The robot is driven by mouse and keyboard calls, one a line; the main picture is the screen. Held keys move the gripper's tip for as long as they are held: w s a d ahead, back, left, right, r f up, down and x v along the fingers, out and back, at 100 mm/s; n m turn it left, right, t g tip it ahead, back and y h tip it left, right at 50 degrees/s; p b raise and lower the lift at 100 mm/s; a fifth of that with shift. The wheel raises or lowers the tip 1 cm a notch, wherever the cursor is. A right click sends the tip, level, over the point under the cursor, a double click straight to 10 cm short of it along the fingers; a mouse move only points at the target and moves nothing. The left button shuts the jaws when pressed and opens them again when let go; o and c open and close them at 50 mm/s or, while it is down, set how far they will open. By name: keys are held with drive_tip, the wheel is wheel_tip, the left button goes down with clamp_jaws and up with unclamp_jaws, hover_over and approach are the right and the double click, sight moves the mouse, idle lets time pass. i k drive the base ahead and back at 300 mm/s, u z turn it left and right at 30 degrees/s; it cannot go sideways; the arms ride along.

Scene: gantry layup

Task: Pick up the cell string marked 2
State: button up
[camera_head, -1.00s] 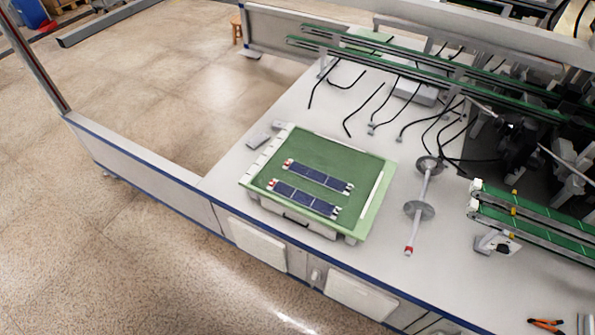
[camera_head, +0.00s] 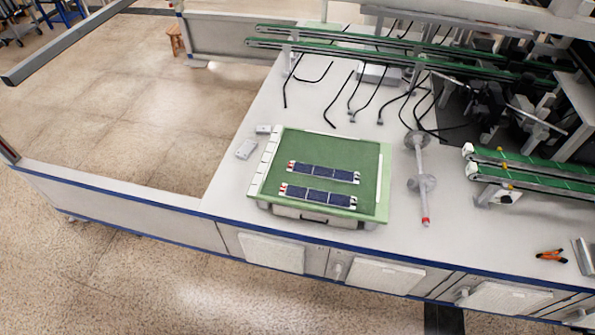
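Two dark blue cell strings lie flat and roughly parallel on a green tray. The far cell string (camera_head: 323,172) is near the tray's middle. The near cell string (camera_head: 317,195) is close to its front edge. Each has a red-and-white left end and a pale right end. The number marks are too small to read, so I cannot tell which is marked 2. The green tray (camera_head: 345,148) sits on the white bench. My gripper is not in view.
The white bench (camera_head: 300,95) has black cables and green conveyor rails (camera_head: 390,55) at the back. A grey stand with discs (camera_head: 421,185) is right of the tray. Orange-handled pliers (camera_head: 551,256) lie at the far right. Open floor (camera_head: 130,110) lies left of the bench.

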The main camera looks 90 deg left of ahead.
sight(314, 170)
drive_tip(key=u, duration=0.15)
drive_tip(key=k, duration=0.3)
drive_tip(key=u, duration=1.75)
drive_tip(key=i, duration=0.5)
